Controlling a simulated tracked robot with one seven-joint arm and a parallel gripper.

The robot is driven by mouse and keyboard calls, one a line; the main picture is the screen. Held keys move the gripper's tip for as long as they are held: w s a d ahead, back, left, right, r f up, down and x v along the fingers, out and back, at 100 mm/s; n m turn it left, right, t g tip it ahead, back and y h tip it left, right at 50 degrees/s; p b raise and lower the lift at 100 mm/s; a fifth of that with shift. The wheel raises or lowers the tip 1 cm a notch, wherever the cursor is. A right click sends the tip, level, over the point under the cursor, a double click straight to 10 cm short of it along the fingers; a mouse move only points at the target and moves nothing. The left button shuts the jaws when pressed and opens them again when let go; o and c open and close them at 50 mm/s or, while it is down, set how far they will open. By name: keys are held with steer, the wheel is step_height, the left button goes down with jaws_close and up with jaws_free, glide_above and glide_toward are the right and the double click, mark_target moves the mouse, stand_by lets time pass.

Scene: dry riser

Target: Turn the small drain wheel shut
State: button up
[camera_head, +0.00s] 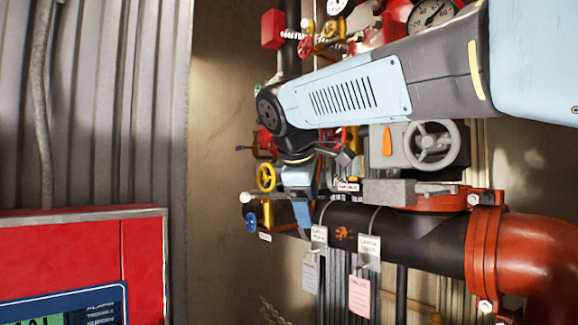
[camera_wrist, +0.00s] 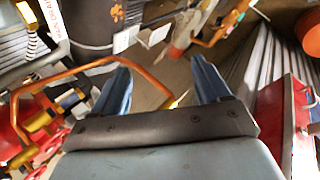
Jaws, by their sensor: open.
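Several handwheels show in the head view, and I cannot tell for certain which is the small drain wheel. A small yellow wheel (camera_head: 265,177) and a small blue wheel (camera_head: 251,222) sit at the left end of the pipework, left of my gripper (camera_head: 302,220). In the wrist view my gripper (camera_wrist: 162,75) has its two blue fingers spread wide apart. A bent orange bar (camera_wrist: 95,68) crosses by the left finger and ends between the fingers. I cannot tell whether it touches them. My gripper and arm hide part of the pipework.
A thick black pipe (camera_head: 400,232) with hanging tags runs right to a red elbow (camera_head: 545,255). A larger grey handwheel (camera_head: 432,145) stands above it. A red panel (camera_head: 140,260) is at the lower left. Bare wall (camera_head: 218,150) lies between the panel and pipework.

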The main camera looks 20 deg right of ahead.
steer(key=w+a+r+n+t+h, duration=0.1)
steer(key=w+a+r+n+h, duration=0.25)
steer(key=w+r, duration=0.4)
steer(key=w+a+r+n+t+h, duration=0.1)
steer(key=w+a+r+n+h, duration=0.3)
steer(key=w+r, duration=0.35)
steer(key=shift+m+t, duration=0.3)
steer(key=shift+m, duration=0.25)
steer(key=x, duration=1.1)
steer(key=shift+w+d+f, duration=0.15)
steer(key=shift+w, duration=0.15)
steer(key=c, duration=0.7)
steer(key=shift+o, duration=0.2)
